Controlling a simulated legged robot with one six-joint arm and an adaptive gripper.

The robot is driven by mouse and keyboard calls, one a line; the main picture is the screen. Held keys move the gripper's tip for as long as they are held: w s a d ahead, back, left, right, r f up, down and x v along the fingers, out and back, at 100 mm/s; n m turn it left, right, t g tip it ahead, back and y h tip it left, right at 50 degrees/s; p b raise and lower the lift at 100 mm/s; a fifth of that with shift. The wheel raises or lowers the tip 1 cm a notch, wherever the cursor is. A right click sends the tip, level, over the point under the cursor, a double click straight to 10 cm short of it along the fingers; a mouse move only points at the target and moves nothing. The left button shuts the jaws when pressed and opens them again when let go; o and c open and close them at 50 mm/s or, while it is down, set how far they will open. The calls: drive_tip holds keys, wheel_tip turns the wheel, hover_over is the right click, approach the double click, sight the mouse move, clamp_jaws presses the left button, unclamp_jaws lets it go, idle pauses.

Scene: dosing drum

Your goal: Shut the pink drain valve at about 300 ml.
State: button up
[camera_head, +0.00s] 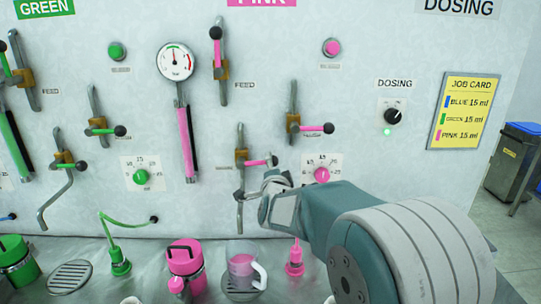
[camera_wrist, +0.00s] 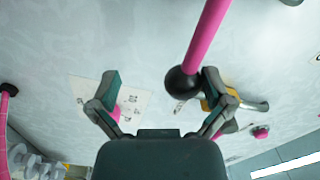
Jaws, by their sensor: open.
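The pink drain valve has a short pink lever (camera_head: 258,162) with a black ball, pointing right from a brass body above a bent spout. My gripper (camera_head: 268,190) is just below and right of it, in front of the wall. In the wrist view my gripper (camera_wrist: 160,95) is open. A black ball (camera_wrist: 183,83) on a pink rod shows between the fingers, close to the right one; I cannot tell whether they touch. A clear jug (camera_head: 243,270) with pink liquid stands under the spout. Its level marks are too small to read.
A pink dial (camera_head: 321,175) is right of the valve. The upper pink lever (camera_head: 316,128) and a pink sight tube (camera_head: 186,140) are nearby. A pink canister (camera_head: 184,257) stands left of the jug, and a pink fitting (camera_head: 295,262) with a hose right of it.

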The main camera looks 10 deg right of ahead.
drive_tip(key=shift+f, duration=0.45)
drive_tip(key=shift+a+r, duration=0.25)
drive_tip(key=shift+r, duration=0.4)
drive_tip(key=s+a, duration=0.1)
drive_tip(key=s, duration=0.7)
drive_tip(key=shift+s+a, duration=0.4)
